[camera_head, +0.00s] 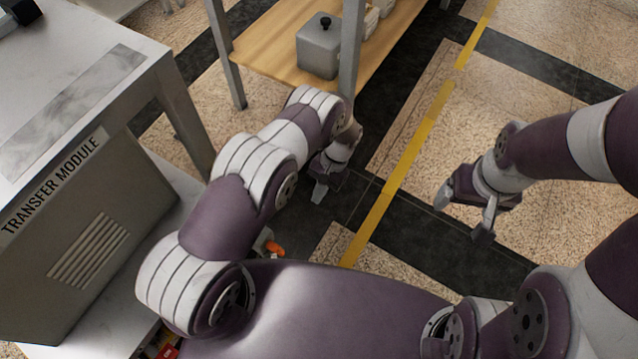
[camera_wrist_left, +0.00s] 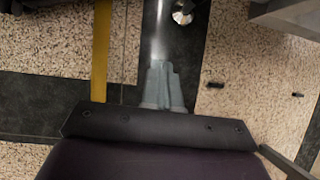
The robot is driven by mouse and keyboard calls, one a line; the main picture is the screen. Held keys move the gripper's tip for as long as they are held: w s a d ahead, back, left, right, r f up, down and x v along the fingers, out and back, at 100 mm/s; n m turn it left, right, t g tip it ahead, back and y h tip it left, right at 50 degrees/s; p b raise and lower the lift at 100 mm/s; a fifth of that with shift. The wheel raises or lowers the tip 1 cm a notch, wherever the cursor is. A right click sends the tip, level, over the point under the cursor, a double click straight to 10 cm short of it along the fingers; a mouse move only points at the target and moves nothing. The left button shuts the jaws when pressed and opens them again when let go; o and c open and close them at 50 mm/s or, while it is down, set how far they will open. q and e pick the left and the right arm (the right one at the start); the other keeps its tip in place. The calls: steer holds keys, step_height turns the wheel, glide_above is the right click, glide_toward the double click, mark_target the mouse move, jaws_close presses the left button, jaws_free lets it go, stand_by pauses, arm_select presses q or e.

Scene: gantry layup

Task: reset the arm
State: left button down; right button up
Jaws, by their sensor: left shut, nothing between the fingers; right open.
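My left arm bends across the middle of the head view, with its gripper (camera_head: 322,184) hanging low over the dark floor strip, next to a leg of the wooden-shelved table. Its fingers are shut with nothing between them. In the left wrist view the closed fingers of my left gripper (camera_wrist_left: 163,85) point up the picture over the dark floor strip. My right gripper (camera_head: 464,215) is at the right of the head view, pointing down over the floor. Its fingers are spread wide and empty.
A grey bench labelled TRANSFER MODULE (camera_head: 60,212) stands at the left. A wooden shelf (camera_head: 275,62) on grey legs holds a grey canister (camera_head: 319,47) at the top. A yellow floor line (camera_head: 400,160) runs between my grippers. Open floor lies around my right gripper.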

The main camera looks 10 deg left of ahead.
arm_select(q)
steer(key=s+a+r+n+t+h, duration=0.15)
steer(key=s+r, duration=0.25)
steer(key=r, duration=0.6)
steer(key=s+a+r+n+t, duration=0.1)
steer(key=s+a+r+t, duration=0.3)
steer(key=r, duration=0.7)
steer(key=s+a+r+n+h, duration=0.15)
steer(key=s+r, duration=0.35)
steer(key=r, duration=0.5)
step_height(320, 180, up, 40)
steer(key=a+p, duration=0.1)
steer(key=p, duration=3.7)
steer(key=shift+w+f+t, duration=0.15)
steer(key=shift+w+t, duration=0.15)
steer(key=shift+t, duration=0.15)
